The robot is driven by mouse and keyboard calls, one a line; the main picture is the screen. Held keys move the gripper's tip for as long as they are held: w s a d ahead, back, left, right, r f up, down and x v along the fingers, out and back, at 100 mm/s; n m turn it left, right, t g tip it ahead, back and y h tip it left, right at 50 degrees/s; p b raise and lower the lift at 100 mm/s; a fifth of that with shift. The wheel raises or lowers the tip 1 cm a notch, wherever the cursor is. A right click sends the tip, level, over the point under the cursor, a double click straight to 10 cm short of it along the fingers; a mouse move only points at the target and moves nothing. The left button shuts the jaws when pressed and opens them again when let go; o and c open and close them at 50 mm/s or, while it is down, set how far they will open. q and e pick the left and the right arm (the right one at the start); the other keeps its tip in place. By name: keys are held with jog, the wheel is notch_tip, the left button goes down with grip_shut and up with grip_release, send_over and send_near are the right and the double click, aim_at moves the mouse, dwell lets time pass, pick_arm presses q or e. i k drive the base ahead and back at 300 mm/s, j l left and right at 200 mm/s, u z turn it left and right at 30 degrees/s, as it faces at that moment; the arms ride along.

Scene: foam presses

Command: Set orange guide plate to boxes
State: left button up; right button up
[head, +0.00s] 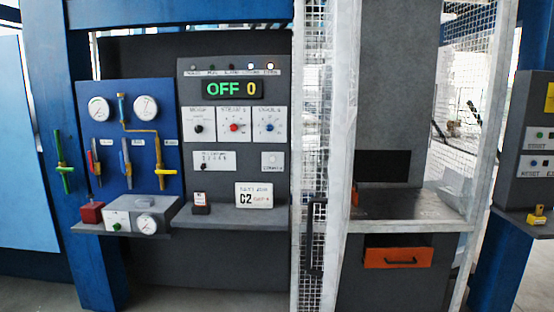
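An orange plate-like part (398,258) with a dark handle or slot sits in a dark opening below the metal press table (420,207), right of centre. A small orange piece (354,196) stands at the left end of that table. I cannot tell which of these is the guide plate, and no label reading "boxes" is legible. Neither of my grippers is in view.
A mesh door (314,120) with a black handle (314,235) stands left of the press. Further left are a control panel (235,120) showing "OFF 0", a blue gauge panel (130,140) and a grey shelf (150,222). Another control box (537,140) is at right.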

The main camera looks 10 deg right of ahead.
aim_at(354, 195)
jog(key=i+j+z, duration=0.15)
jog(key=z, duration=0.8)
jog(key=i+j+z, duration=0.15)
jog(key=j, duration=0.2)
jog(key=i+j+z, duration=0.15)
jog(key=j, duration=0.2)
jog(key=i+j+z, duration=0.15)
jog(key=j, duration=0.2)
jog(key=j+z, duration=0.15)
jog(key=j, duration=0.2)
jog(key=i+j, duration=0.1)
jog(key=j, duration=0.3)
